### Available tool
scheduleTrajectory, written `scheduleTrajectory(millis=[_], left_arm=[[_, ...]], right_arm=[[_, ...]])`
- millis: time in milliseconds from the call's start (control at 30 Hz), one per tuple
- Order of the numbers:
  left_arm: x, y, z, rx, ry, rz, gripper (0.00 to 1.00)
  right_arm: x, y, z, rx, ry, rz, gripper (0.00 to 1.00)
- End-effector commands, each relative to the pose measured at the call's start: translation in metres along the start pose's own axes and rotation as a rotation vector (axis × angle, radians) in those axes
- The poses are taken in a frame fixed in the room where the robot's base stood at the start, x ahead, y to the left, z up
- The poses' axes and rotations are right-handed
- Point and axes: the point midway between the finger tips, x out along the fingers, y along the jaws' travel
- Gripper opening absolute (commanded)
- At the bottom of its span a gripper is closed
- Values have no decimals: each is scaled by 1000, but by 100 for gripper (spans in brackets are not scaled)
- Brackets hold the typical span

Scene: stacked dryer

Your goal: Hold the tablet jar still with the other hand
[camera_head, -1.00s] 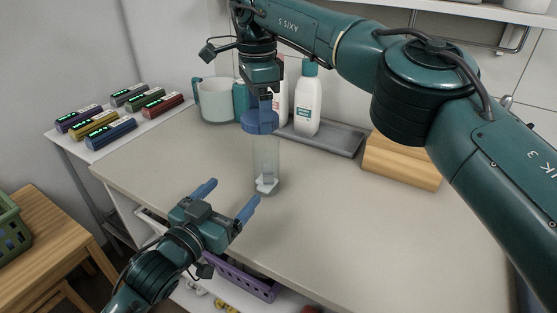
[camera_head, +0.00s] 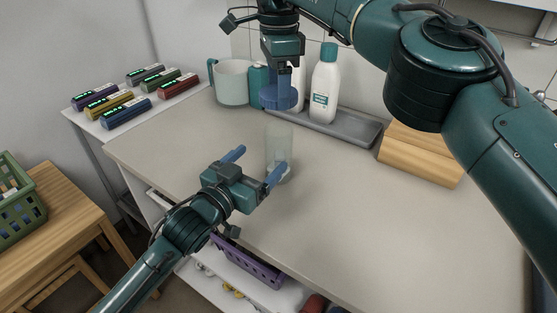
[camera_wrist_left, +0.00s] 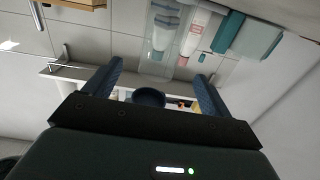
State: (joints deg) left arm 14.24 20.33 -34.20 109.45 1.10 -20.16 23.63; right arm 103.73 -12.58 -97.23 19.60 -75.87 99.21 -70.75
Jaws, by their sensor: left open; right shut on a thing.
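The tablet jar (camera_head: 279,143) is a clear cylinder with something white at its bottom, upright on the counter. My right gripper (camera_head: 280,78) is above it, shut on the blue lid (camera_head: 279,97), with a gap between lid and jar. My left gripper (camera_head: 258,163) is open and low at the near left of the jar. Its right finger overlaps the lower jar in the head view; I cannot tell whether it touches. In the left wrist view, the open fingers (camera_wrist_left: 155,88) frame the view, and a clear jar wall (camera_wrist_left: 158,66) shows beyond them.
A grey tray (camera_head: 358,131) with white bottles (camera_head: 324,85) stands behind the jar, beside a pale mug (camera_head: 232,82). A wooden block (camera_head: 420,153) is at the right. Several coloured boxes (camera_head: 127,113) lie at the left. The front counter (camera_head: 370,230) is clear.

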Motion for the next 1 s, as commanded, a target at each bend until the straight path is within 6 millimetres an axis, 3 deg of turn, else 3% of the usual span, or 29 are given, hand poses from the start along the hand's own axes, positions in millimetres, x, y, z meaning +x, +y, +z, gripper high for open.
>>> scheduleTrajectory(millis=[200,433,900,1000], left_arm=[[44,0,-1,1,2,-1,83],[76,0,0,1,1,-1,83],[86,0,0,1,0,0,83],[86,0,0,1,0,0,75]], right_arm=[[0,0,0,0,0,0,46],[0,0,0,0,0,0,46],[0,0,0,0,0,0,46],[0,0,0,0,0,0,46]])
